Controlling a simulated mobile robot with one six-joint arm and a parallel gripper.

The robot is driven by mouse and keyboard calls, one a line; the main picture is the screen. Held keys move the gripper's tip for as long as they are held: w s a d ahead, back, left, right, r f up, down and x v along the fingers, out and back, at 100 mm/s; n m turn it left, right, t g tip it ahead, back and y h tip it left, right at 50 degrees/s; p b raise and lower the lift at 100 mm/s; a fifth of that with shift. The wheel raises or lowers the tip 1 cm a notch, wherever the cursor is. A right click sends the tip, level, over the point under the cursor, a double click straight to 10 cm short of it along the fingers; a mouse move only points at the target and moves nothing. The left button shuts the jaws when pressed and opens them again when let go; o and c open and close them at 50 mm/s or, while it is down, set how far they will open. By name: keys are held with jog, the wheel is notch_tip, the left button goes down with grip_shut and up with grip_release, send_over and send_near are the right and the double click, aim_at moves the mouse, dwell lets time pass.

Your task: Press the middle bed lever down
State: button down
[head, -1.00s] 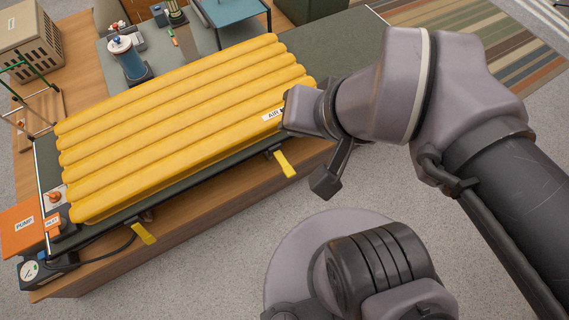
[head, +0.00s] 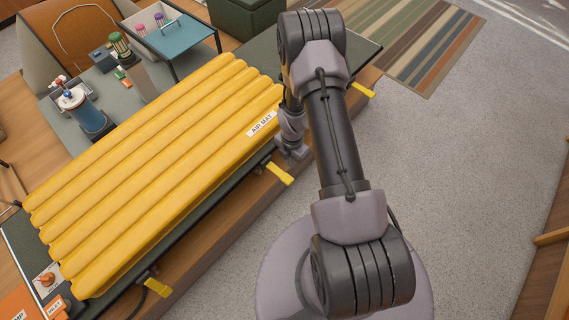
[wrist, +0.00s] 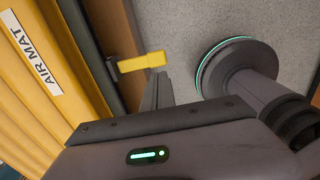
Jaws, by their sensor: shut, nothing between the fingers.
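Three yellow levers stick out along the long edge of the dark green bed. The middle lever (head: 279,173) is below the mat's AIR MAT label; it also shows in the wrist view (wrist: 142,62), jutting out from the bed's dark rail. My gripper (wrist: 158,90) is shut and empty, its dark fingers beside the lever's outer end in the wrist view. Whether they touch it I cannot tell. In the head view my gripper (head: 296,152) is by the bed edge, just above and right of the middle lever, its fingertips hard to make out.
The yellow air mat (head: 150,165) covers most of the bed. The near lever (head: 156,288) and far lever (head: 362,90) are at either side. Grey floor (head: 450,180) is open to the right.

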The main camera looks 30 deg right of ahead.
aim_at(289, 180)
notch_tip(289, 180, down, 13)
jog(key=b, duration=0.5)
jog(key=shift+r, duration=0.2)
